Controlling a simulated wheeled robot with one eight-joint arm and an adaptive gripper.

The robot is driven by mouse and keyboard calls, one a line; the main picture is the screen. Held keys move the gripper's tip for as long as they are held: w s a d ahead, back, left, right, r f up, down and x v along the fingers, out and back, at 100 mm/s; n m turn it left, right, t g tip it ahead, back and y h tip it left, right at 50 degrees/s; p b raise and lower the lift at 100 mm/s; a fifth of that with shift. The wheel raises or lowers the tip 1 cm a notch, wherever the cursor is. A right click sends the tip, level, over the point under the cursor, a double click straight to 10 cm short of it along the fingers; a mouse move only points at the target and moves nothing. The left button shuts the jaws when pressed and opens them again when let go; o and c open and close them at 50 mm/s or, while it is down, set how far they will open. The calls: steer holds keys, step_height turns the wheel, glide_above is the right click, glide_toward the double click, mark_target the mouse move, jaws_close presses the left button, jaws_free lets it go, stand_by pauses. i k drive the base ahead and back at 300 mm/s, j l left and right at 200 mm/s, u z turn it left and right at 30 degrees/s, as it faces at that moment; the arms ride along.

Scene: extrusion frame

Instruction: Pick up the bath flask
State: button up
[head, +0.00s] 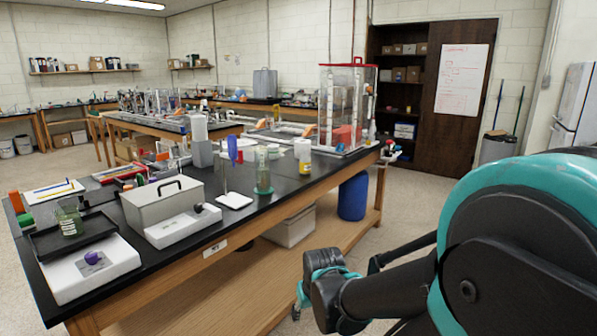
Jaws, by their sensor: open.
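A small greenish glass flask (68,218) with pale markings stands upright in a shallow black tray (98,222) at the near left end of the black bench. It looks like the bath flask, though I cannot be sure. A taller clear glass vessel (263,172) with a green base stands farther right, near the bench's front edge. My arm reaches in from the lower right, in front of the bench and well away from both vessels. I cannot make out my gripper's fingers in the head view.
A grey metal box (163,203) with a handle and white instruments (183,226) stand close right of the tray. A white balance (93,268) sits at the near corner. A clear red-edged tank (346,107) stands at the far end. Floor in front of the bench is partly free.

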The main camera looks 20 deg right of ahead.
mark_target(68, 218)
steer(key=u, duration=1.25)
steer(key=i, duration=0.05)
